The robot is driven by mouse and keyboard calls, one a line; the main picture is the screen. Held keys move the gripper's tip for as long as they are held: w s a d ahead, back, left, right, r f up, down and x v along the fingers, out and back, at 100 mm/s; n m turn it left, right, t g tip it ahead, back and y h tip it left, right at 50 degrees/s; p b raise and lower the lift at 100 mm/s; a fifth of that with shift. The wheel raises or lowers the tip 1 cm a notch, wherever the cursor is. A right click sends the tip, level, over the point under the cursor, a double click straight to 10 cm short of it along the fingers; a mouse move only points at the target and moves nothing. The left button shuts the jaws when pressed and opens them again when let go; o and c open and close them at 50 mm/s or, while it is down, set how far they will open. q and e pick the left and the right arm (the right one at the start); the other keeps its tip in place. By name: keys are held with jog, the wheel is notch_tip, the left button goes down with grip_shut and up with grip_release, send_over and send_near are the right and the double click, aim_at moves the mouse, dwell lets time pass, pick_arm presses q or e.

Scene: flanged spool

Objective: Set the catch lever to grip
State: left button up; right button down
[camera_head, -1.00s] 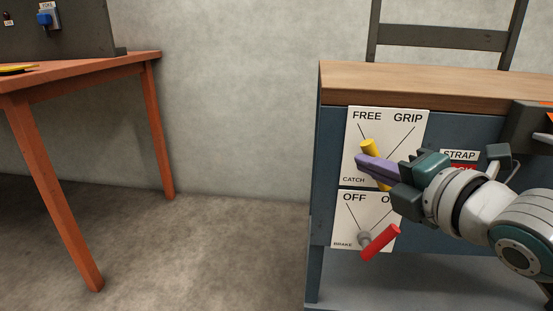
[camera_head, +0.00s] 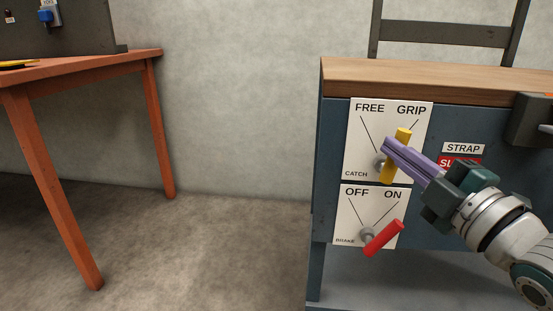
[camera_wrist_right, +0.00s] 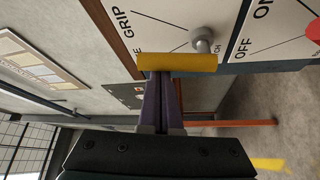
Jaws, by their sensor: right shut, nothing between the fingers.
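The catch lever is a yellow handle (camera_head: 402,138) on a grey pivot (camera_head: 379,164), on the white CATCH plate (camera_head: 362,150). It tilts up and right, toward the GRIP side, somewhat steeper than the GRIP line. My right gripper (camera_head: 389,147) has its purple fingers shut and empty, crossing the handle from the right. In the right wrist view the yellow handle (camera_wrist_right: 185,62) lies across the tips of my shut fingers (camera_wrist_right: 163,78); whether they touch is unclear. My left gripper is not in view.
Below is the BRAKE plate (camera_head: 352,215) with a red lever (camera_head: 384,238).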

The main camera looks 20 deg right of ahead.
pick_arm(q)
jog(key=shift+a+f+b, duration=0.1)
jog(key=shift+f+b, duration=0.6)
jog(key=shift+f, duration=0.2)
pick_arm(e)
jog(key=shift+s+d+f+m+t+h, duration=0.15)
jog(key=shift+d+m+t+h, duration=0.1)
jog(key=shift+m, duration=0.35)
jog(key=shift+s+d+r+m+t+h, duration=0.1)
jog(key=shift+d+m+t+h, duration=0.15)
jog(key=shift+m, duration=0.35)
jog(key=shift+s+d+f+m+t+h, duration=0.15)
jog(key=shift+m+t, duration=0.15)
jog(key=shift+m, duration=0.3)
jog(key=shift+r, duration=0.1)
